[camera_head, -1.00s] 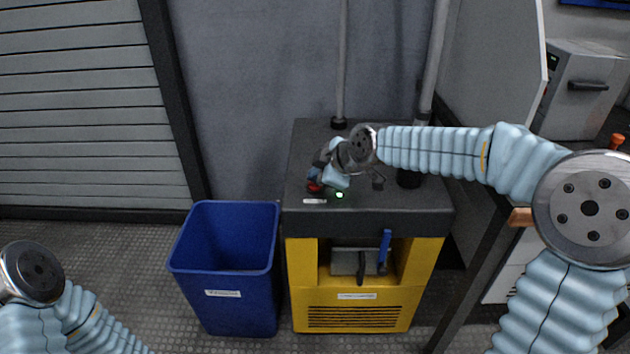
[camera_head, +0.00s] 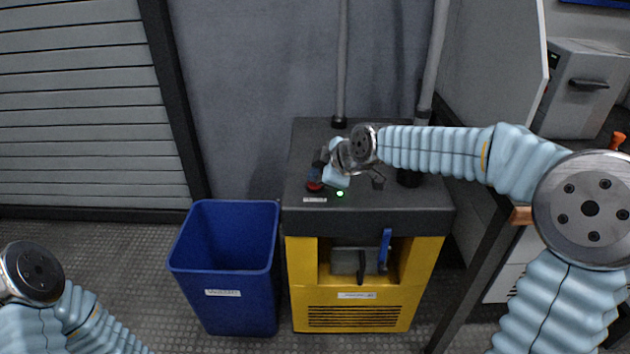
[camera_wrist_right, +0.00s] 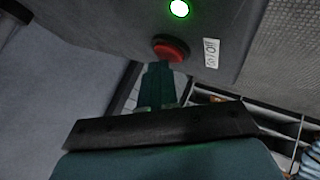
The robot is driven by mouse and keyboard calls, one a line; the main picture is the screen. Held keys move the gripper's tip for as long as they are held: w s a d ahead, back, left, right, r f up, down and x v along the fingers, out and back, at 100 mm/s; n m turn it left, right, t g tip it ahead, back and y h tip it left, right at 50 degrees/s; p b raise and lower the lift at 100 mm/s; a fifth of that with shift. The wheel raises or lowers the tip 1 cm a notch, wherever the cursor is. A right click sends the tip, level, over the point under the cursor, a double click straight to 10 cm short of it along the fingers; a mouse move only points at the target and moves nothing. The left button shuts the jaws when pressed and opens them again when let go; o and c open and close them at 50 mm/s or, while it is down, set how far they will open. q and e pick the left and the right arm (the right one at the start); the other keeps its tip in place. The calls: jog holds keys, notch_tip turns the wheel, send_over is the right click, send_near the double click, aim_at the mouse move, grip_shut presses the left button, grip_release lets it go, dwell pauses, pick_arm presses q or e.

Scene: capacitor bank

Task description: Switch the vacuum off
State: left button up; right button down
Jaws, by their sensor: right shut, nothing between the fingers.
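The vacuum is a yellow cabinet (camera_head: 360,296) with a dark top (camera_head: 400,200). A red button (camera_head: 314,186) sits near the front left of the top, beside a small white label and a lit green light (camera_head: 340,194). In the right wrist view the red button (camera_wrist_right: 171,49) is just past my fingertips, the green light (camera_wrist_right: 179,8) glows, and the label reads On/Off. My right gripper (camera_head: 318,171) is shut and empty, its tips right at the button; whether they touch it I cannot tell. My left gripper is out of view; only part of my left arm shows.
A blue bin (camera_head: 225,268) stands left of the vacuum on the grey floor. Two grey pipes (camera_head: 341,70) rise from the back of the top. A blue handle (camera_head: 384,250) is on the front. A grey panel (camera_head: 490,90) stands at the right.

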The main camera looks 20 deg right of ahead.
jog(key=shift+f, duration=0.35)
jog(key=shift+r, duration=0.6)
notch_tip(320, 180, up, 6)
jog(key=p, duration=0.4)
